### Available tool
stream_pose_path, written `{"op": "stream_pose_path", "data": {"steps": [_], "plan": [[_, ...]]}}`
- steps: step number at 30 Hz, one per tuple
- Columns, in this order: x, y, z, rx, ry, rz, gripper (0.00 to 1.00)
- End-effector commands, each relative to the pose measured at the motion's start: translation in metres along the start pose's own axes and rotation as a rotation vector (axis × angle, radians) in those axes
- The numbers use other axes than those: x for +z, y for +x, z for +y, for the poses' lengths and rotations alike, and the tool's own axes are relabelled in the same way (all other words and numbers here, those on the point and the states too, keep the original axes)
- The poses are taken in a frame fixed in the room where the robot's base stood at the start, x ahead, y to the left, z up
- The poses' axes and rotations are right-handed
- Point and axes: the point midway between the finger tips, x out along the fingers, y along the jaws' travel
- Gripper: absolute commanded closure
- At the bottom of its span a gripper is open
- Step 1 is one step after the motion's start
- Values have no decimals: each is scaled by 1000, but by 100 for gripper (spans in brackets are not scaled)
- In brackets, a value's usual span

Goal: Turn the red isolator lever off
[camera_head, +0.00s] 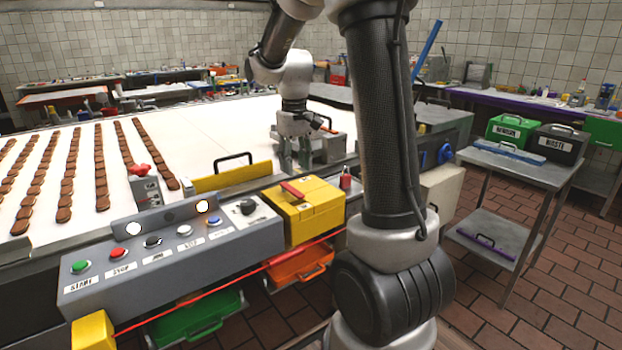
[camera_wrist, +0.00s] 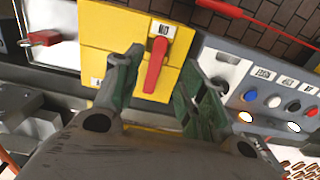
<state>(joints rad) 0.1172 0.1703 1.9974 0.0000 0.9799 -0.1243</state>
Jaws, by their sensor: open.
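In the wrist view the red lever (camera_wrist: 154,72) runs nearly up and down on the yellow box (camera_wrist: 100,28), below a label that reads ON upside down. My gripper (camera_head: 293,166) is above and behind the box in the head view, apart from it. In the wrist view my gripper (camera_wrist: 162,62) is open and empty, its fingers to either side of the lever in the picture. No contact shows.
The grey panel (camera_head: 170,252) left of the box carries several buttons and lit lamps. The conveyor (camera_head: 190,130) holds rows of biscuits. A red cable runs below the panel.

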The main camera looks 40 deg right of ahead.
Motion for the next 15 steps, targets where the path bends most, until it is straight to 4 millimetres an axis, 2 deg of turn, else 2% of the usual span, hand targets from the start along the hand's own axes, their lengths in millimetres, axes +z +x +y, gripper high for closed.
{"op": "stream_pose_path", "data": {"steps": [2, 5, 15], "plan": [[-3, -2, 0, 1, -15, 8, 59], [-2, 7, 0, 0, -27, 4, 59], [-2, 61, 0, 0, -27, 2, 59]]}}
